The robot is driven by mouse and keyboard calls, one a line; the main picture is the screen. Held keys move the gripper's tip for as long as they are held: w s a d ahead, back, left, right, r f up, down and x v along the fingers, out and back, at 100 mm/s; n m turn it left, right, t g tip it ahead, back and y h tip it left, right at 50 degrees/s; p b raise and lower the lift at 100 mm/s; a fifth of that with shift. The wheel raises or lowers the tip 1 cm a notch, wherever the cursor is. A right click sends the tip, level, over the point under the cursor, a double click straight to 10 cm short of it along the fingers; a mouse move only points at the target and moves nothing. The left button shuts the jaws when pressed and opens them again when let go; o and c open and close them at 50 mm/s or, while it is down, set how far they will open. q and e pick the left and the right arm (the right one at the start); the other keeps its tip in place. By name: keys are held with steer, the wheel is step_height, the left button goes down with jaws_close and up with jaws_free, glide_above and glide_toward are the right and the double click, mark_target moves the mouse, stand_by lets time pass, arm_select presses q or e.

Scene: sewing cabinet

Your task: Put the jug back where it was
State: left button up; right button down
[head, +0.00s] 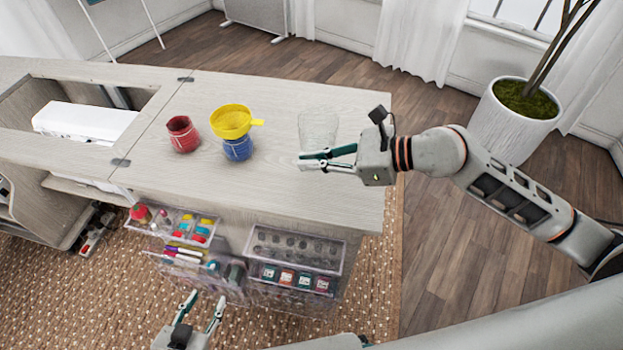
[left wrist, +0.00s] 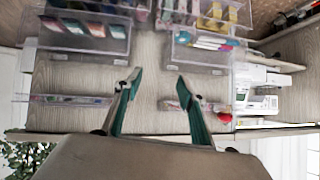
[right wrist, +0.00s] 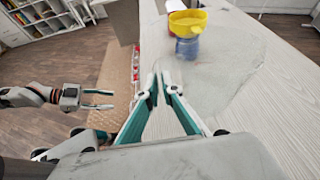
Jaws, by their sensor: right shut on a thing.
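The clear, see-through jug (head: 317,126) is on or just above the cabinet top, right of the blue jar; I cannot tell whether it touches the top. My right gripper (head: 303,161) is at its near side, shut on it; the exact grip is hard to see through the clear wall. In the right wrist view the jug (right wrist: 222,92) is a faint outline beside the nearly closed fingers (right wrist: 160,82). My left gripper (head: 205,310) is open and empty, low in front of the cabinet; its spread fingers (left wrist: 158,80) also show in the left wrist view.
A yellow funnel (head: 231,120) sits on a blue jar (head: 237,149), with a red cup (head: 183,134) to their left. A white sewing machine (head: 85,122) lies in the cabinet opening. Clear bins (head: 295,249) hang on the front. The wooden top (head: 260,190) is bare near its front.

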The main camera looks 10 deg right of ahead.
step_height(320, 180, down, 6)
steer(key=shift+f+b, duration=0.1)
steer(key=shift+b, duration=0.55)
arm_select(q)
steer(key=shift+w+a+f, duration=0.15)
steer(key=shift+w+a, duration=0.1)
steer(key=shift+w, duration=0.15)
steer(key=shift+s+f, duration=0.1)
arm_select(e)
steer(key=shift+f, duration=0.15)
steer(key=c, duration=2.2)
jaws_free()
steer(key=shift+c, duration=0.2)
arm_select(q)
steer(key=shift+f, duration=0.1)
